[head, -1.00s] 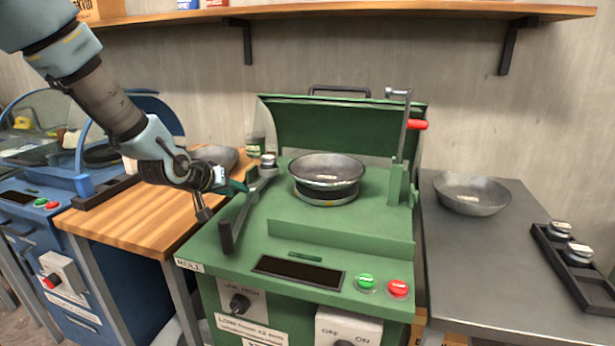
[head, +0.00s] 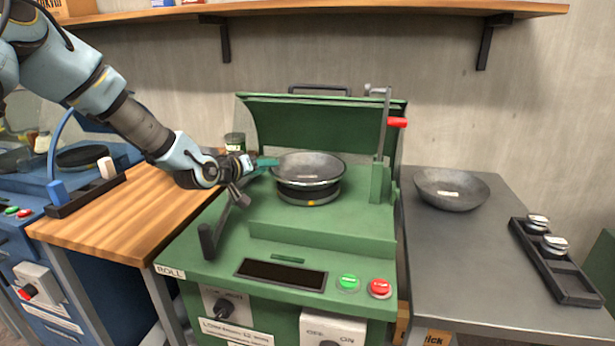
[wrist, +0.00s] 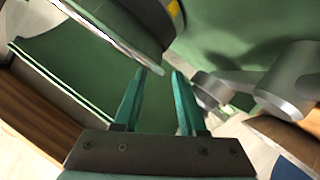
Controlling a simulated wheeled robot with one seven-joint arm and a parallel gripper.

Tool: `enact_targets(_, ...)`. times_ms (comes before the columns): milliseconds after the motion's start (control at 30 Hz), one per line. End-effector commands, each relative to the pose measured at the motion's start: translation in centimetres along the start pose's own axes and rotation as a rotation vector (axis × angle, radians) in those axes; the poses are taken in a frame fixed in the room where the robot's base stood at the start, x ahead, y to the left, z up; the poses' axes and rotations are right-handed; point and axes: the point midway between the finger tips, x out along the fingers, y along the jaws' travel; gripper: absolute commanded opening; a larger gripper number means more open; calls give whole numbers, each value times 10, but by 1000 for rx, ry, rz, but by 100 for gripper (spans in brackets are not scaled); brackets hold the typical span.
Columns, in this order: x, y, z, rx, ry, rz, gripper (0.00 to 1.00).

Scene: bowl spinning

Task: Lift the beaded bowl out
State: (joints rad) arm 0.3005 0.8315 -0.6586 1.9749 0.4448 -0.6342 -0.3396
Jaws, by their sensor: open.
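A grey metal bowl (head: 308,166) sits upright on the dark round chuck (head: 310,194) of the green machine (head: 320,240). I cannot make out whether its rim is beaded. My gripper (head: 268,162) is open, with its teal fingertips at the bowl's left edge. The two fingers of my gripper (wrist: 160,72) are apart and point at the rim's near end. Nothing is clearly held, and I cannot tell whether a finger touches the bowl.
The green lid (head: 330,122) stands raised behind the bowl. A lever with a red handle (head: 397,122) stands at right, and a dark-handled arm (head: 207,240) is at left. Another bowl (head: 451,190) lies on the grey table (head: 470,270), beside a black tray (head: 572,285).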

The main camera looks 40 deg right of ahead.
Motion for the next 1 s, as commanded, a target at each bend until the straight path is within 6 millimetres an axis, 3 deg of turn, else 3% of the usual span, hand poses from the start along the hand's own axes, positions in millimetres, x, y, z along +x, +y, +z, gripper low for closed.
enact_targets(167, 13, 3, -3, -1, -2, 1, 41)
enact_targets(433, 49, 5, -6, 0, -2, 0, 41)
enact_targets(733, 56, 4, -5, 1, -2, -1, 41)
enact_targets(1000, 55, 4, -5, 1, -2, -1, 12)
